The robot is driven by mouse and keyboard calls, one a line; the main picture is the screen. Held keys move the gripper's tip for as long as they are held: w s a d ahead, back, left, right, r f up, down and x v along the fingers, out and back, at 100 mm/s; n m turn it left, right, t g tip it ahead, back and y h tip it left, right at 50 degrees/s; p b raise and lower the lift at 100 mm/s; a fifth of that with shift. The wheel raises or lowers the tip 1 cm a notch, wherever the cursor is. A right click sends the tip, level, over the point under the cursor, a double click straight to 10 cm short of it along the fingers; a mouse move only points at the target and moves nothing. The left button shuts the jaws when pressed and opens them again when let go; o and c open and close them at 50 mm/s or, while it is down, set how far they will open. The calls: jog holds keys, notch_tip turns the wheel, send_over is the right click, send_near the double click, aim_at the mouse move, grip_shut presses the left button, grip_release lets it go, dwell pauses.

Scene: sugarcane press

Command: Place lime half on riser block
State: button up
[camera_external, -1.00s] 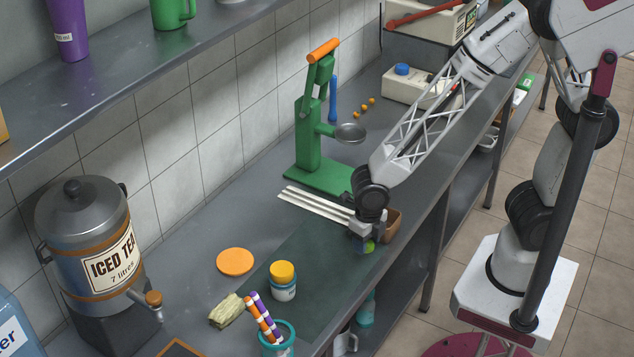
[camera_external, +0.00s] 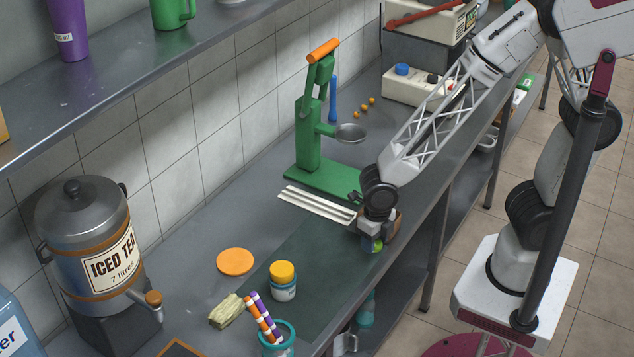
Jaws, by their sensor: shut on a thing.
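My gripper (camera_external: 371,244) points down near the front edge of the counter, to the right of the dark green mat (camera_external: 318,262). It is shut on the lime half (camera_external: 378,247), a small green piece showing at the fingertips. The fingers hide much of it, and I cannot tell how high it is above the counter. A brown block-like thing (camera_external: 395,221) stands just behind and right of the gripper, partly hidden by it. I cannot tell for sure that it is the riser block.
A green press (camera_external: 308,135) with an orange handle and a metal cup (camera_external: 351,133) stands behind the gripper. White strips (camera_external: 315,205) lie left of it. A yellow-lidded jar (camera_external: 283,281), an orange disc (camera_external: 235,261) and a teal cup with striped straws (camera_external: 277,341) stand nearer.

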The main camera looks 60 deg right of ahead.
jog(key=shift+a, duration=0.1)
jog(key=w+a+r+m, duration=0.2)
jog(key=a+r, duration=0.8)
jog(key=a, duration=0.2)
jog(key=shift+w, duration=0.15)
send_over(282, 268)
jog(key=shift+f, duration=0.8)
jog(key=shift+f, duration=1.75)
jog(key=shift+f, duration=0.15)
